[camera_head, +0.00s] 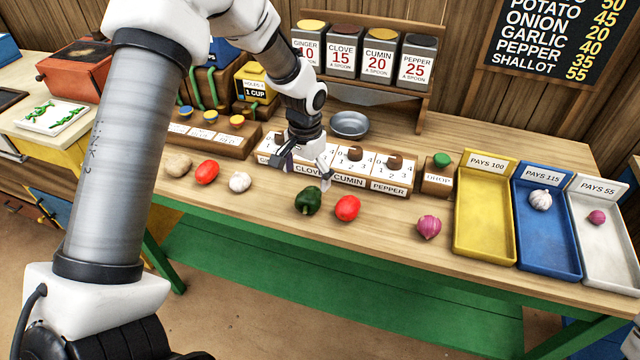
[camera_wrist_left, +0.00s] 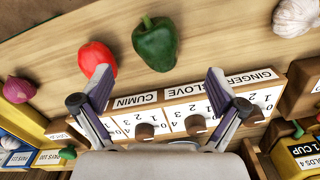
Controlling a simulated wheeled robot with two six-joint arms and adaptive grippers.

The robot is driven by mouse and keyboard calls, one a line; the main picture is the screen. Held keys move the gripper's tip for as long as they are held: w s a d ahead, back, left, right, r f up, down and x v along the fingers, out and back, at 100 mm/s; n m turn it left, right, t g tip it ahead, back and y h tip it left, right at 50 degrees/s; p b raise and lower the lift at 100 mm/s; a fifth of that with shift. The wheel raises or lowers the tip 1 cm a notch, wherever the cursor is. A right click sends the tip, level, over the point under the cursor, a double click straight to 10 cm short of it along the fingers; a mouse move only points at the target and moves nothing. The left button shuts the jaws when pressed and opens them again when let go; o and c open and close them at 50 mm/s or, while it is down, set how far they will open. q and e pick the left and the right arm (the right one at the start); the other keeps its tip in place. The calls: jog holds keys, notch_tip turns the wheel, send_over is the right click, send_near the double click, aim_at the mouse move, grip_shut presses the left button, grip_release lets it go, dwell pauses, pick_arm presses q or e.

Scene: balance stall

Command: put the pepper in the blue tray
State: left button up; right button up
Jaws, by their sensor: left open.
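The dark green pepper (camera_head: 308,201) lies on the counter, just left of a red tomato. It also shows at the top of the left wrist view (camera_wrist_left: 155,47), beyond the fingertips. My left gripper (camera_head: 305,162) is open and empty, pointing down over the spice dial row, behind the pepper and apart from it. Its two fingers show in the left wrist view (camera_wrist_left: 160,95) with nothing between them. The blue tray (camera_head: 549,249), labelled PAYS 115, is at the right of the counter. A garlic bulb (camera_head: 540,200) lies in it. My right gripper is not seen.
The yellow tray (camera_head: 482,238) is left of the blue one and empty. The white tray (camera_head: 619,250) on its right holds a shallot (camera_head: 597,217). A tomato (camera_head: 347,208), an onion (camera_head: 429,227) and other vegetables line the front counter. The dial row (camera_head: 333,170) and shop box (camera_head: 438,183) stand behind.

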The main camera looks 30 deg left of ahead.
aim_at(310, 193)
pick_arm(q)
jog(key=f, duration=0.2)
jog(key=f+p, duration=0.1)
jog(key=f, duration=0.1)
jog(key=f+p, duration=0.1)
jog(key=f, duration=0.2)
jog(key=shift+w+d, duration=0.15)
jog(key=shift+d, duration=0.15)
jog(key=shift+w+f, duration=0.1)
jog(key=shift+f, duration=0.05)
jog(key=c, duration=0.4)
jog(key=shift+s, duration=0.2)
jog(key=c, duration=0.9)
jog(key=shift+r, duration=0.2)
